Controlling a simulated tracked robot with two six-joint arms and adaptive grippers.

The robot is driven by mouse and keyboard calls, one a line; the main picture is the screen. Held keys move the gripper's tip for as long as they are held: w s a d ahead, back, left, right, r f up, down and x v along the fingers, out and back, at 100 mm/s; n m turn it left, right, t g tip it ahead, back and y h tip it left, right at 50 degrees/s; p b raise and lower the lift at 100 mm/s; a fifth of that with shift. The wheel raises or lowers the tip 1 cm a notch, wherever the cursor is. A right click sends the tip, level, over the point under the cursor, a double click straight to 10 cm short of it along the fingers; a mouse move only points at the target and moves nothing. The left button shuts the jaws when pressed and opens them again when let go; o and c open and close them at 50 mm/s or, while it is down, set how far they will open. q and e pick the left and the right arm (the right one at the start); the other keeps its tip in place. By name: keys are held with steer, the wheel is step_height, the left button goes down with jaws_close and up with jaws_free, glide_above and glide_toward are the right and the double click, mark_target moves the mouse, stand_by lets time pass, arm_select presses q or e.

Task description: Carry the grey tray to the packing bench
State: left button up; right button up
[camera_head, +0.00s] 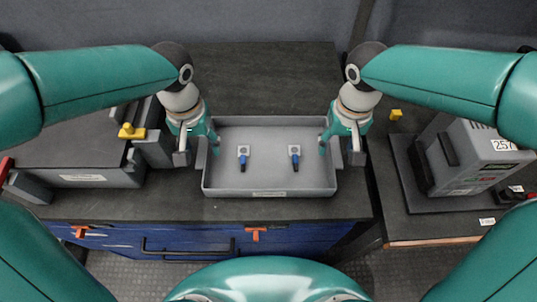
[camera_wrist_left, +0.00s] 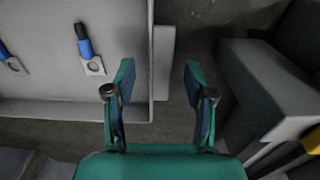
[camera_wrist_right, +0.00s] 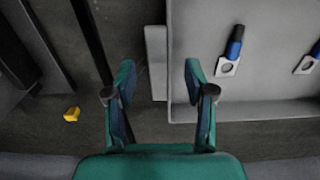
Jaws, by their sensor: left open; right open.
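The grey tray (camera_head: 270,172) sits level on a dark worktop in the middle of the head view. Two small pale tags with blue handles lie inside it, the left one (camera_head: 243,158) and the right one (camera_head: 294,158). My left gripper (camera_head: 197,148) is open at the tray's left end. In the left wrist view its fingers (camera_wrist_left: 160,80) straddle the tray's end tab (camera_wrist_left: 164,62). My right gripper (camera_head: 341,148) is open at the right end, and in the right wrist view its fingers (camera_wrist_right: 160,80) straddle the other tab (camera_wrist_right: 156,62). I cannot tell finger height or contact.
To the right, a grey device (camera_head: 478,160) marked 257 stands on another surface with a wooden edge. Blue drawers (camera_head: 200,238) are below the worktop. Worktop behind the tray is clear.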

arm_select(q)
steer(key=shift+f, duration=1.05)
arm_select(e)
steer(key=shift+f, duration=1.05)
arm_select(q)
jaws_close()
arm_select(e)
jaws_close()
